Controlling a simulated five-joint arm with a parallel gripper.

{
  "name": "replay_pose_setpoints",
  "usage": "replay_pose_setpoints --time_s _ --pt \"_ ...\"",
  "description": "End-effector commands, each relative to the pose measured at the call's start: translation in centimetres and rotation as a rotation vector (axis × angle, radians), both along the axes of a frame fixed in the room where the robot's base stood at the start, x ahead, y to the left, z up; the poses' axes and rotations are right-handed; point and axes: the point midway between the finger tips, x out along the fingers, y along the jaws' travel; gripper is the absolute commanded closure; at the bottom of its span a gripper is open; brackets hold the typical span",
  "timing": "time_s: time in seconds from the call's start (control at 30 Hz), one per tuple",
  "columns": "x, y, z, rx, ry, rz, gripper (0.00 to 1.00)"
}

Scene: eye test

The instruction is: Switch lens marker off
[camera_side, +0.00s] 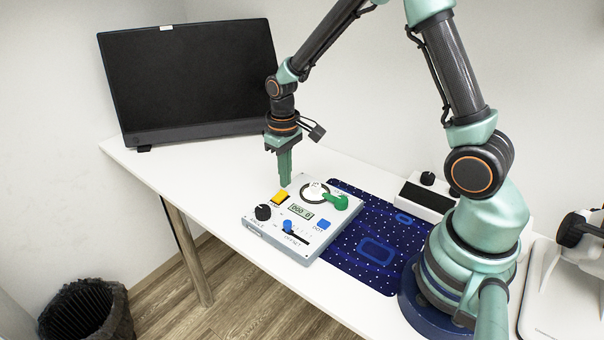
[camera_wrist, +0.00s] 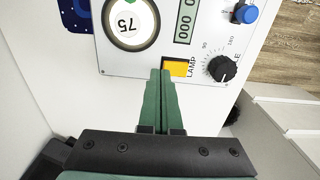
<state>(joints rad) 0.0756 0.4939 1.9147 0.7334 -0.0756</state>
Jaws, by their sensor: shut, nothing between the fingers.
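A grey control panel (camera_side: 262,226) lies on the white table. A yellow switch (camera_side: 279,197) sits at its back left edge; in the wrist view it (camera_wrist: 179,67) stands beside the word LAMP. A blue button (camera_side: 323,224) at the panel's right has a small label that seems to read DOT. I read no lens marker label. My gripper (camera_side: 285,184) is shut and empty, pointing down just behind the yellow switch. In the wrist view its fingertips (camera_wrist: 160,72) come right beside the yellow switch; I cannot tell if they touch it.
The panel also has a black knob (camera_side: 263,212), a blue slider knob (camera_side: 287,225), a small display (camera_side: 301,210) and a green lever (camera_side: 334,201) by a round dial. A dark blue mat (camera_side: 376,282), a white box (camera_side: 427,201) and a monitor (camera_side: 190,80) are nearby.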

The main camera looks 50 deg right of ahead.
Motion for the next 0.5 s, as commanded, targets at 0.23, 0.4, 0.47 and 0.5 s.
replay_pose_setpoints --time_s 0.23,0.4,0.47,0.5 --pt "0.0 0.0 -0.37 0.0 0.0 0.0 1.0" --pt "0.01 0.0 -0.59 0.0 0.0 0.0 1.0" --pt "0.01 0.0 -0.67 0.0 0.0 0.0 1.0" --pt "0.01 0.0 -0.72 0.0 0.0 0.0 1.0"
